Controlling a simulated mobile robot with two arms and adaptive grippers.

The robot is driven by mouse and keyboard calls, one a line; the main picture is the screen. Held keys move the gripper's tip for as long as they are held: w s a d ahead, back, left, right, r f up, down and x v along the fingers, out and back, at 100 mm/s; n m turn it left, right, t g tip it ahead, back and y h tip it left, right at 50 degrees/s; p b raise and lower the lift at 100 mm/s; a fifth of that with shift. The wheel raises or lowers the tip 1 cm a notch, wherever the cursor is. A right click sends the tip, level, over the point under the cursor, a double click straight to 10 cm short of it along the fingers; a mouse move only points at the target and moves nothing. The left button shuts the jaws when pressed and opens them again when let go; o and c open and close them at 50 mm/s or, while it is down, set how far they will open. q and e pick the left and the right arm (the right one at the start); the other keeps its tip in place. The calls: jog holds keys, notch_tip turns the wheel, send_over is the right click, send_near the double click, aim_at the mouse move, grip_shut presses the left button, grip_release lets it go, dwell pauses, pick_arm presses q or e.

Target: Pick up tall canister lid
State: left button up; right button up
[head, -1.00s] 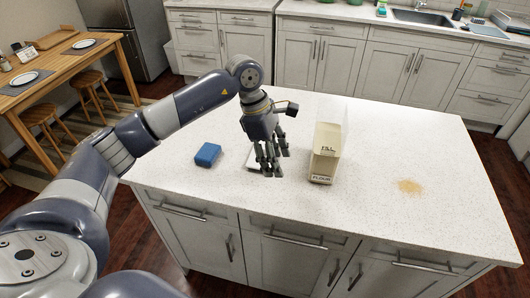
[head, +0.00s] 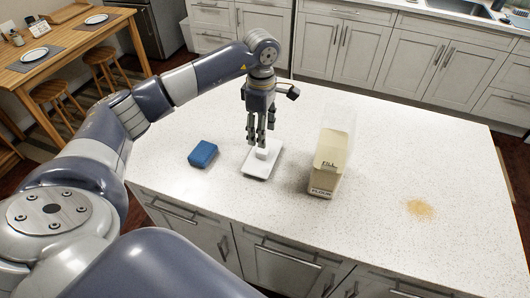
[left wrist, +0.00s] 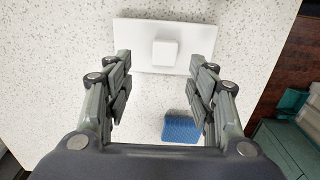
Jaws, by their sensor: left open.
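The white lid (head: 262,163) lies flat on the island countertop, a flat rectangle with a raised square knob (head: 263,153) on top. The tall canister (head: 328,165), see-through with tan contents and a flour label, stands upright to its right. My left gripper (head: 261,141) points down just above the knob, open and empty. In the left wrist view the lid (left wrist: 199,62) and knob (left wrist: 164,53) lie beyond the fingertips of the gripper (left wrist: 160,70), with the knob lined up between the two fingers. I cannot tell whether the fingers touch it. My right gripper is not in view.
A blue sponge (head: 203,153) lies left of the lid, and it also shows in the left wrist view (left wrist: 181,126). A spill of tan powder (head: 420,208) is on the right of the countertop (head: 390,130). The counter around the lid is otherwise clear.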

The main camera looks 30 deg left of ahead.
aim_at(263, 150)
pick_arm(q)
jog(key=shift+s+f, duration=0.25)
jog(key=shift+f, duration=0.45)
jog(key=shift+d+f+p, duration=0.1)
jog(key=shift+f+p, duration=0.2)
jog(key=shift+p, duration=0.05)
jog(key=f, duration=0.1)
jog(key=f+p, duration=0.1)
jog(key=f, duration=0.1)
jog(key=f+p, duration=0.1)
jog(key=shift+d+f, duration=0.25)
jog(key=shift+f, duration=0.25)
jog(key=shift+c, duration=0.3)
jog(key=c, duration=1.1)
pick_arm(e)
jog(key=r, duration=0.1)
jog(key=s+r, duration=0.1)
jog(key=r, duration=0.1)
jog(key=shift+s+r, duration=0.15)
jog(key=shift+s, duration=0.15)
